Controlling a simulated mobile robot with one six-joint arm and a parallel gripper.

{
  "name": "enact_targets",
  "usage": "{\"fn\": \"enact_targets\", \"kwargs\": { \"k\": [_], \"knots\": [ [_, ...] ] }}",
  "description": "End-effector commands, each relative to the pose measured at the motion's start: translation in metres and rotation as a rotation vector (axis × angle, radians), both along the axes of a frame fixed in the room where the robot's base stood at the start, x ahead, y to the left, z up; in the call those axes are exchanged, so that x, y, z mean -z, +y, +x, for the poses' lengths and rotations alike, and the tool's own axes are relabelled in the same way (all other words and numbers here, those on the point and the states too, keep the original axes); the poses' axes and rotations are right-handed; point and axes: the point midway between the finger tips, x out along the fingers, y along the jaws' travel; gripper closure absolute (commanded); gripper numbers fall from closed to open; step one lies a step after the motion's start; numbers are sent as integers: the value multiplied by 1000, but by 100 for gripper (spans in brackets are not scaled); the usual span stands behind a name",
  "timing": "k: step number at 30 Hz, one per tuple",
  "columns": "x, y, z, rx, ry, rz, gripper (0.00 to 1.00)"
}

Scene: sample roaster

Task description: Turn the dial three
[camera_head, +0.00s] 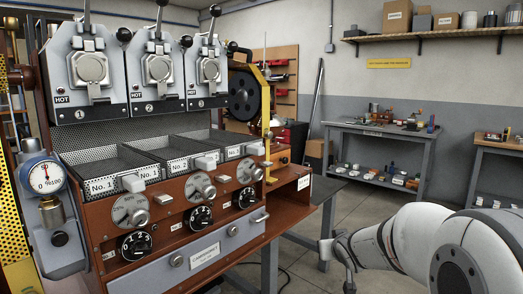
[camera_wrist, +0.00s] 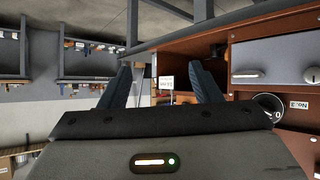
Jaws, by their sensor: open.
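The roaster's brown front panel carries two rows of dials, silver above and black below. In the rightmost column, under the unit marked 3, are a silver dial (camera_head: 248,172) and a black dial (camera_head: 246,197). Their own labels are too small to read. My gripper (camera_head: 338,250) is at the lower right in the head view, apart from the panel. In the wrist view my gripper (camera_wrist: 163,82) is open and empty, its two dark fingers spread.
Other black dials (camera_head: 200,217) and silver dials (camera_head: 130,211) sit to the left. A grey drawer (camera_head: 190,258) lies below them. A brown open shelf (camera_head: 290,188) juts out at the panel's right. A grey workbench (camera_head: 380,133) with small items stands behind; the floor between is clear.

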Motion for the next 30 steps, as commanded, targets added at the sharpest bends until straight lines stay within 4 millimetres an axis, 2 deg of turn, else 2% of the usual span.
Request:
{"fn": "enact_targets", "kwargs": {
  "k": [1, 4, 6, 10, 13, 18, 23, 30],
  "knots": [
    [-37, 15, 29, -70, -71, 33, 43],
    [-81, 48, 74, -222, -222, 112, 43],
    [-106, 73, 95, -341, -301, 180, 43],
    [-136, 114, 112, -557, -383, 317, 43],
    [-148, 137, 113, -691, -406, 407, 43],
    [-155, 155, 107, -819, -411, 496, 43],
    [-153, 170, 112, -848, -409, 514, 43],
    [-153, 202, 134, -847, -410, 512, 43]
  ]
}}
